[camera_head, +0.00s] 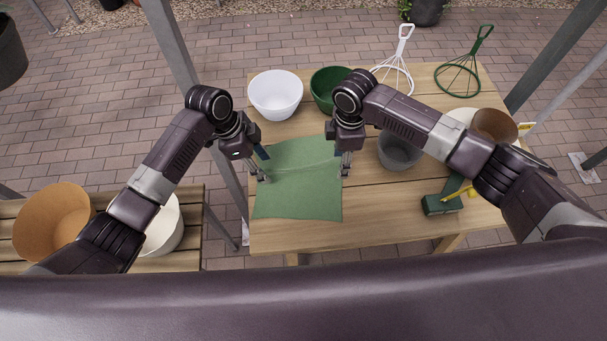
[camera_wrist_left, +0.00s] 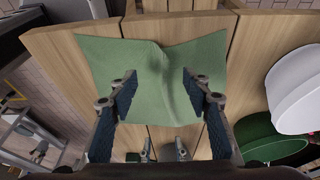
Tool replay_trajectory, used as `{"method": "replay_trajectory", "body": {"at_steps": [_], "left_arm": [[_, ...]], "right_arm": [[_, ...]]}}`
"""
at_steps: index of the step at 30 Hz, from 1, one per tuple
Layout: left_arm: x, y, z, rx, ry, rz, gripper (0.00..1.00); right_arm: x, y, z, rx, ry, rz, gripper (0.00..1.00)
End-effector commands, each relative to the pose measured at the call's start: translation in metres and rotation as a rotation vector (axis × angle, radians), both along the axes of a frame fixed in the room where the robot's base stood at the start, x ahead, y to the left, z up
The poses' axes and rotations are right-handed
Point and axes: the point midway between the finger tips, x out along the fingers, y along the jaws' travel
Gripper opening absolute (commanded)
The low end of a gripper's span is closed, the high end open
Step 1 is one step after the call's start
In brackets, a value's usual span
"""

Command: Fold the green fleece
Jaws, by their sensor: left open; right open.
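The green fleece (camera_head: 300,195) lies spread on the wooden table at its left front part. A raised crease runs across it between my two grippers, and it also shows in the left wrist view (camera_wrist_left: 150,75). My left gripper (camera_head: 263,178) is open over the fleece's left edge. In the left wrist view its two fingers (camera_wrist_left: 160,85) stand apart, with the creased cloth below and between them. My right gripper (camera_head: 346,170) is open at the fleece's right edge. Whether either gripper touches the cloth cannot be told.
Behind the fleece stand a white bowl (camera_head: 275,95) and a green bowl (camera_head: 325,88). A grey bowl (camera_head: 400,150) and a dark green box-like object (camera_head: 440,204) are to the right. Two wire whisk-like tools, one white (camera_head: 396,68) and one green (camera_head: 461,76), lie at the back.

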Motion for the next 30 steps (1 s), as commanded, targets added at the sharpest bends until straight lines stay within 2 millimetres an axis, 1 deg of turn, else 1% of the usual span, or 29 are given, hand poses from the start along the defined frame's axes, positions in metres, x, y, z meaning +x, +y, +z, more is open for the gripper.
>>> {"method": "replay_trajectory", "body": {"at_steps": [1, 2, 8, 9, 16, 19, 30], "left_arm": [[0.0, 0.0, 0.0, 0.0, 0.0, 0.0, 0.44], [0.0, 0.0, 0.0, 0.0, 0.0, 0.0, 0.47], [0.0, 0.0, 0.0, 0.0, 0.0, 0.0, 0.69], [0.0, 0.0, 0.0, 0.0, 0.0, 0.0, 0.7], [0.0, 0.0, 0.0, 0.0, 0.0, 0.0, 0.7], [0.0, 0.0, 0.004, 0.005, 0.0, 0.0, 0.7], [0.0, 0.005, 0.035, 0.075, 0.0, -0.001, 0.7]], "right_arm": [[0.0, 0.0, 0.0, 0.0, 0.0, 0.0, 0.43], [0.0, 0.0, 0.0, 0.0, 0.0, 0.0, 0.43], [0.0, 0.0, 0.0, 0.0, 0.0, 0.0, 0.43], [0.0, 0.0, 0.0, 0.0, 0.0, 0.0, 0.43], [0.0, 0.0, 0.0, 0.0, 0.0, 0.0, 0.43], [0.0, 0.0, 0.004, 0.0, 0.0, 0.0, 0.43], [0.0, 0.0, 0.041, 0.0, 0.0, 0.0, 0.43]]}}
